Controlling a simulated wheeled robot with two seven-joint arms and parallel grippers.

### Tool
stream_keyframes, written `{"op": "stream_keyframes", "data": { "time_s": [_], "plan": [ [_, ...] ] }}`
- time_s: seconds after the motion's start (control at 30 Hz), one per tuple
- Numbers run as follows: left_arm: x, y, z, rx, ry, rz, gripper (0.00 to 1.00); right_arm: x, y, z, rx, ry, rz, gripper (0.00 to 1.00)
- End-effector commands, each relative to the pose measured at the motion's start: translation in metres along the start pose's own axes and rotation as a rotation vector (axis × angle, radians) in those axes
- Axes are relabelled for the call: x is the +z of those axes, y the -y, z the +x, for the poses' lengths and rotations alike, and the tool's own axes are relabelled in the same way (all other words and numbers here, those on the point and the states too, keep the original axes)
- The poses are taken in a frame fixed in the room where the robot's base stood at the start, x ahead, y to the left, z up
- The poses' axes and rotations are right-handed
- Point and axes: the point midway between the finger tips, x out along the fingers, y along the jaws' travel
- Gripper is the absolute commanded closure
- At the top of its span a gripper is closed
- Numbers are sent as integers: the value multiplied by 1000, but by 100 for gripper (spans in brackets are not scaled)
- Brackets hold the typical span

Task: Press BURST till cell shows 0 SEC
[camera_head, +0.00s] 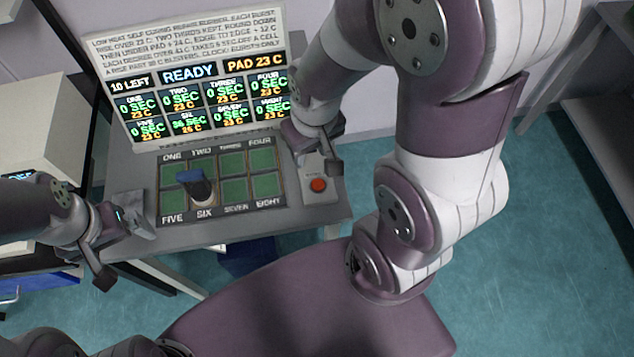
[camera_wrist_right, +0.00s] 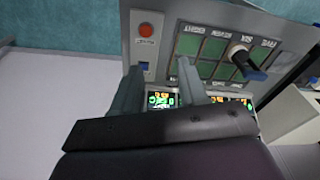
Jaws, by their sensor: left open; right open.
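The red button (camera_head: 318,185) is on a small plate at the panel's right end; its label is too small to read. It also shows in the right wrist view (camera_wrist_right: 146,30). My right gripper (camera_head: 318,158) is open and empty above and behind the button, apart from it. My left gripper (camera_head: 125,248) is open and empty off the panel's left edge. A dark, blue-topped plunger (camera_head: 197,185) stands on the SIX cell. The display (camera_head: 190,95) reads READY, 10 LEFT and PAD 23 C. SIX shows 36 SEC and 26 C; the other cells show 0 SEC and 23 C.
The panel of green cells (camera_head: 233,187) sits on a grey table (camera_head: 128,175). A white instruction board (camera_head: 185,40) stands above the display. A pale box (camera_head: 45,135) is at the left. Teal floor (camera_head: 545,240) is open at the right.

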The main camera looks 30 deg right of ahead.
Motion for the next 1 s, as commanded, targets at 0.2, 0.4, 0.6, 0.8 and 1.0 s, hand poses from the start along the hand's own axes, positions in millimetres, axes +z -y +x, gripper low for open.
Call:
{"op": "stream_keyframes", "data": {
  "time_s": [0.2,0.4,0.6,0.8,1.0],
  "plan": [
    [0,0,0,0,0,0,0,0,0,0,0,0,0,57],
    [0,0,0,0,0,0,0,0,0,0,0,0,0,100],
    [0,0,0,0,0,0,0,0,0,0,0,0,0,100],
    [0,0,0,0,0,0,0,0,0,0,0,0,0,100],
    [0,0,0,0,0,0,0,0,0,0,0,0,0,100]
  ]
}}
